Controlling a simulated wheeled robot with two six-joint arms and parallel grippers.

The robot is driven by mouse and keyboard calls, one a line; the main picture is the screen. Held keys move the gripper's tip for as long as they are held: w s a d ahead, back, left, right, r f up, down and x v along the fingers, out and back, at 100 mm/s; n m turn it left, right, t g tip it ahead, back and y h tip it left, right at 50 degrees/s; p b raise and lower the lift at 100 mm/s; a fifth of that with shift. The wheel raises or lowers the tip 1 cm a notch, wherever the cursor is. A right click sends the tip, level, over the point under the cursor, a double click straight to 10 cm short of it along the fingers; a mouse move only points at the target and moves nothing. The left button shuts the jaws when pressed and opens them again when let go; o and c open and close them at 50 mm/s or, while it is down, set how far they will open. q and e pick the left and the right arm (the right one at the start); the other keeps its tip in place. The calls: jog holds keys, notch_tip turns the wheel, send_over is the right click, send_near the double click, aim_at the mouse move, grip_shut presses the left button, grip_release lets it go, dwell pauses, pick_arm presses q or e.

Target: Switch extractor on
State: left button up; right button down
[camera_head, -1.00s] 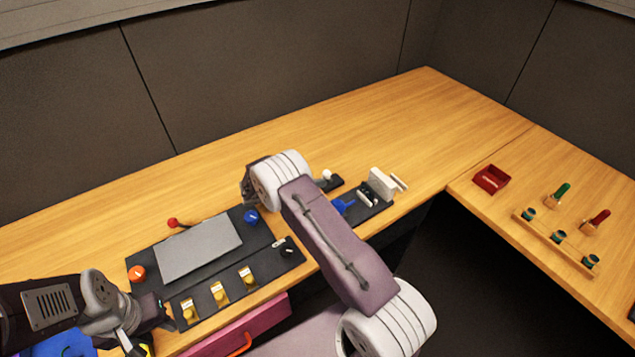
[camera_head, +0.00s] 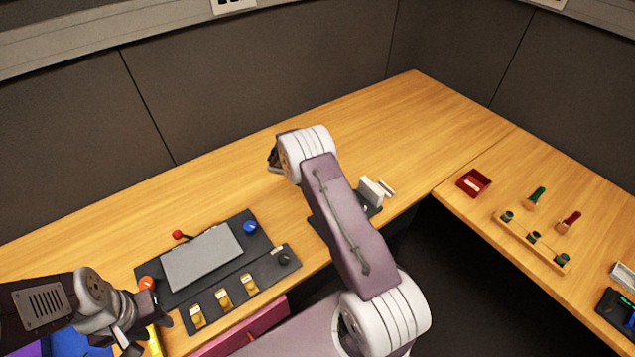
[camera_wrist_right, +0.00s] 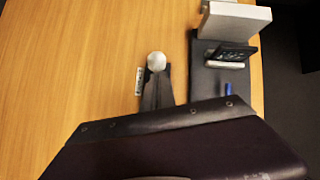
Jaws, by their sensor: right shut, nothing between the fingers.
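A white ball knob (camera_wrist_right: 157,60) with a small, unreadable label plate (camera_wrist_right: 139,82) beside it shows in the right wrist view. I cannot read which control is the extractor. My right gripper (camera_wrist_right: 158,78) is shut and empty, its tips overlapping the near side of the knob in that view; I cannot tell whether they touch. The knob is hidden behind my right arm in the head view. My left gripper (camera_head: 140,322) is at the lower left, near the orange knob (camera_head: 146,283) of the black panel (camera_head: 258,243); its finger gap is unclear.
The panel carries a grey plate (camera_head: 202,258), a blue knob (camera_head: 250,227), a red-tipped lever (camera_head: 177,235) and several yellow switches (camera_head: 222,299). A white block (camera_head: 371,191) stands right of my arm. A red tray (camera_head: 473,183) is on the right desk.

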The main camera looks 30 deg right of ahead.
jog(key=shift+d+r, duration=0.2)
jog(key=shift+d, duration=0.1)
jog(key=shift+s+d, duration=0.1)
dwell(0.5)
jog(key=shift+r, duration=0.15)
jog(key=shift+r+p, duration=0.25)
jog(key=shift+p, duration=0.15)
notch_tip(320, 180, up, 9)
jog(key=a+p, duration=0.2)
jog(key=p, duration=0.5)
jog(key=shift+s+a, duration=0.4)
jog(key=shift+f, duration=0.1)
jog(key=shift+a, duration=0.1)
